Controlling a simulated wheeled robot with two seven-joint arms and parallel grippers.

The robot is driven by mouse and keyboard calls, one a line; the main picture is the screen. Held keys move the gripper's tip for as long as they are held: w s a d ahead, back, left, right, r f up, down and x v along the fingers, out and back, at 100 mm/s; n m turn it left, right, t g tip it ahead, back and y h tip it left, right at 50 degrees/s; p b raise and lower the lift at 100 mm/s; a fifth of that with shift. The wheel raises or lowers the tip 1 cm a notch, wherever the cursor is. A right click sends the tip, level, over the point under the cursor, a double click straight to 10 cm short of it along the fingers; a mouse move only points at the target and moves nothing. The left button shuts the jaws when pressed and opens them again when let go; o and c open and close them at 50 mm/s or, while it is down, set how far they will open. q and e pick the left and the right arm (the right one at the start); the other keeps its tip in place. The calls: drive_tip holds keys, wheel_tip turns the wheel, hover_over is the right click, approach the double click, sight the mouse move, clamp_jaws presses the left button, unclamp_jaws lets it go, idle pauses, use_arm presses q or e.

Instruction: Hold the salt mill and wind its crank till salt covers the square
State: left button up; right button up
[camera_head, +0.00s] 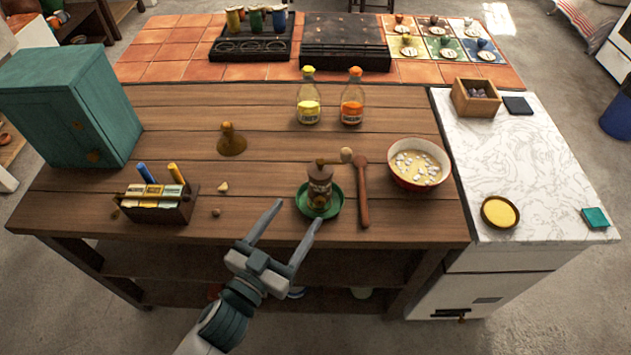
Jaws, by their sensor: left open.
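The brown salt mill (319,190) stands upright on a round green dish (335,206) near the front edge of the wooden table. My left gripper (298,213) is open and empty, at the table's front edge just left of and in front of the mill. Its right fingertip overlaps the dish's front rim in the picture; I cannot tell whether they touch. No salt-covered square can be made out on the dish. My right gripper is not in view.
A wooden spoon (363,195) lies right of the mill, then a bowl of soup (419,165). Two bottles (308,100) stand behind. A brown funnel-shaped thing (231,140) and a packet box (160,208) are left. The tabletop between box and mill is mostly clear.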

sight(315, 187)
use_arm(q)
drive_tip(key=shift+w+d+r, duration=0.15)
drive_tip(key=shift+w+d, duration=0.05)
drive_tip(key=shift+w, duration=0.2)
drive_tip(key=p+x, duration=0.2)
drive_tip(key=x, duration=0.5)
drive_tip(key=shift+w+d, duration=0.15)
drive_tip(key=shift+w, duration=0.15)
drive_tip(key=p+x, duration=0.1)
drive_tip(key=x, duration=0.5)
drive_tip(key=shift+w, duration=0.1)
drive_tip(key=shift+w+d+p, duration=0.3)
drive_tip(key=shift+w+d, duration=0.05)
drive_tip(key=shift+w, duration=0.2)
drive_tip(key=shift+w+d, duration=0.1)
drive_tip(key=shift+w, duration=0.1)
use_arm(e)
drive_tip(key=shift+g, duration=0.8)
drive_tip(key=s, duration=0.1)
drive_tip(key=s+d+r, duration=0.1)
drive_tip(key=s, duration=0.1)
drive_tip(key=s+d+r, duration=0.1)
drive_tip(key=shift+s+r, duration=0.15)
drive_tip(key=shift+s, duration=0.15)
use_arm(q)
drive_tip(key=shift+c, duration=0.4)
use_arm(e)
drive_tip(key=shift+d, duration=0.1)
